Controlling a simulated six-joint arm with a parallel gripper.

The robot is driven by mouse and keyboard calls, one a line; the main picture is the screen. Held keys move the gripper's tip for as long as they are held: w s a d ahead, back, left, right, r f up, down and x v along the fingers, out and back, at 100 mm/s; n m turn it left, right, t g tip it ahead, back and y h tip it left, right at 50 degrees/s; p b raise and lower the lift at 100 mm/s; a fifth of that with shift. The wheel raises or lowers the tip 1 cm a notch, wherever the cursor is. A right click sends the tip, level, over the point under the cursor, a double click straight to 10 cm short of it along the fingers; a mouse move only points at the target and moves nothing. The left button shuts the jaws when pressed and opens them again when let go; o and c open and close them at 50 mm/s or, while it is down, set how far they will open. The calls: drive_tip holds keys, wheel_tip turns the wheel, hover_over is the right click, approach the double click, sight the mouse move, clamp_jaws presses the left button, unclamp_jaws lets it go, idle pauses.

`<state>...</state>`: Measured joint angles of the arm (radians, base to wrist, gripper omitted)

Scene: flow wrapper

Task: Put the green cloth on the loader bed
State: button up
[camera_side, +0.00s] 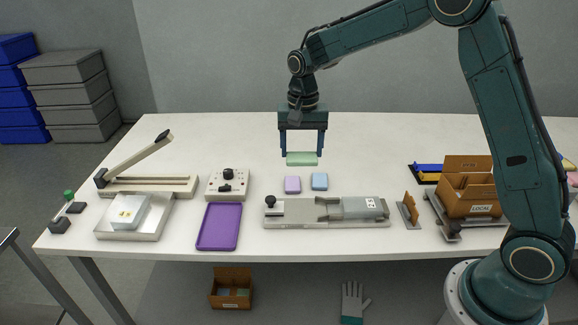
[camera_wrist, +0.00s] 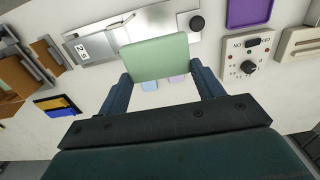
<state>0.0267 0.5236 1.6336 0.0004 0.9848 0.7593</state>
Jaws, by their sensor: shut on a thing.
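The green cloth (camera_side: 302,159) is a pale green flat block held between the fingers of my gripper (camera_side: 303,153). It is above the table, behind the small blocks in the side view. In the wrist view the green cloth (camera_wrist: 156,58) sits between the fingertips of my gripper (camera_wrist: 157,75) and covers part of what lies beyond. The long grey device with a black knob and a flat channel, apparently the loader (camera_side: 325,211), stands at the table's front middle. It also shows in the wrist view (camera_wrist: 108,41), partly hidden by the cloth.
A purple block (camera_side: 292,185) and a blue block (camera_side: 319,181) lie behind the loader. A purple tray (camera_side: 219,227) and a control box (camera_side: 227,185) are left of it. A brown carton (camera_side: 468,195) stands at right. The table behind the blocks is clear.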

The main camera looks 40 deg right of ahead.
approach(300, 206)
wheel_tip(300, 206, down, 5)
drive_tip(key=shift+f, duration=0.1)
idle(0.7)
drive_tip(key=shift+f, duration=0.25)
drive_tip(key=shift+f, duration=0.3)
drive_tip(key=shift+s+f, duration=0.1)
drive_tip(key=shift+f, duration=0.1)
drive_tip(key=o, duration=1)
drive_tip(key=shift+d, duration=0.1)
drive_tip(key=shift+r, duration=0.2)
